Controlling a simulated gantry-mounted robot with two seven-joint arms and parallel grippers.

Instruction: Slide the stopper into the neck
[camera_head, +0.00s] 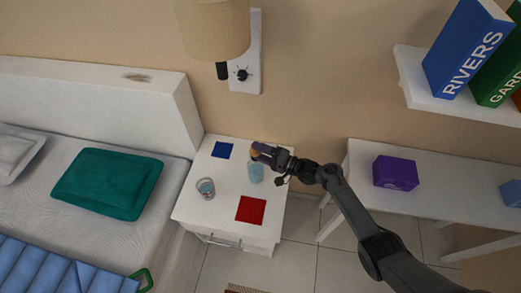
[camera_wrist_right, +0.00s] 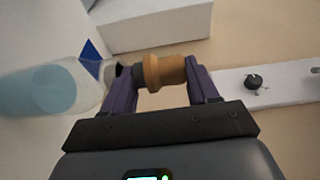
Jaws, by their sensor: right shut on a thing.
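A clear bottle with pale blue liquid (camera_head: 256,174) stands on the white nightstand. In the wrist view the bottle (camera_wrist_right: 50,88) comes in from the left, its neck (camera_wrist_right: 112,74) beside one finger. My right gripper (camera_head: 259,150) is just above the bottle in the head view. In the wrist view its purple fingers (camera_wrist_right: 160,88) are shut on the stopper (camera_wrist_right: 165,72), tan with a darker end. That end points towards the neck; I cannot tell whether they touch. My left gripper is not in view.
The nightstand (camera_head: 186,208) also holds a glass (camera_head: 206,188), a blue square (camera_head: 222,150) and a red square (camera_head: 251,209). A lamp (camera_head: 215,28) hangs on the wall above. A bed is at left; a white table with a purple box (camera_head: 396,173) is at right.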

